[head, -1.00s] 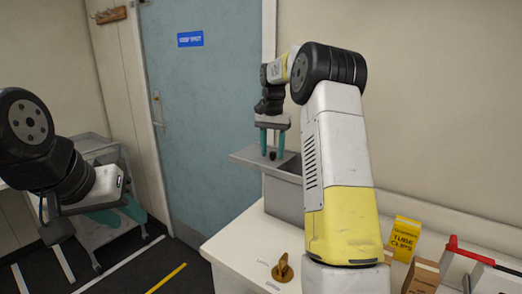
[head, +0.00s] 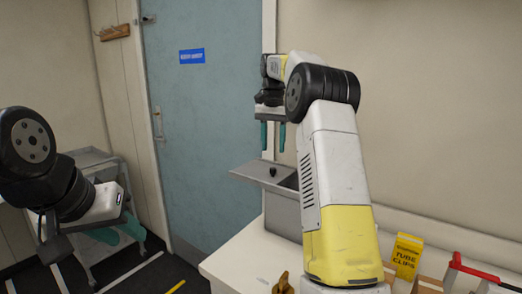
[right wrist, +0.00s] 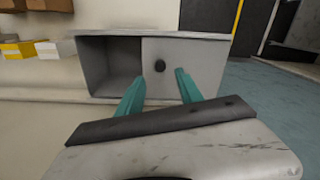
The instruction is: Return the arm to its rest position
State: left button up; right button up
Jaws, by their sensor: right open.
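My right arm reaches over the white counter to the back. Its gripper (head: 272,137) has two teal fingers pointing down, apart and empty, above a grey box (head: 284,212). The fingertips are clear of the knob. In the right wrist view the open teal fingers (right wrist: 157,88) show in front of the box (right wrist: 108,66), whose left half is open; the knob (right wrist: 160,66) stands on the right panel. My left gripper (head: 120,232) hangs at the left, its finger gap unclear.
A yellow tube clips box (head: 406,256) and a red-handled rack (head: 474,269) stand at the counter's right. A brass-coloured object (head: 283,284) is at the counter's front. Wall and counter (head: 235,264) bound the right arm.

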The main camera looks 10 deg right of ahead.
jog(key=s+a+r+n+t+y, duration=0.1)
jog(key=s+a+r+n+t, duration=0.15)
jog(key=s, duration=0.55)
jog(key=s+a+r+n+t, duration=0.1)
jog(key=s+a+r, duration=0.15)
jog(key=s, duration=0.45)
jog(key=s+a+f+n+t, duration=0.1)
jog(key=s+f, duration=0.3)
jog(key=s, duration=0.5)
jog(key=s+a+f+n+t+y, duration=0.1)
jog(key=s+f, duration=0.3)
jog(key=s, duration=0.6)
jog(key=shift+s+a+n+t, duration=0.25)
jog(key=shift+a+n+t, duration=0.1)
jog(key=shift+a+n, duration=0.55)
jog(key=shift+f, duration=0.1)
jog(key=shift+c, duration=0.7)
jog(key=shift+d, duration=0.1)
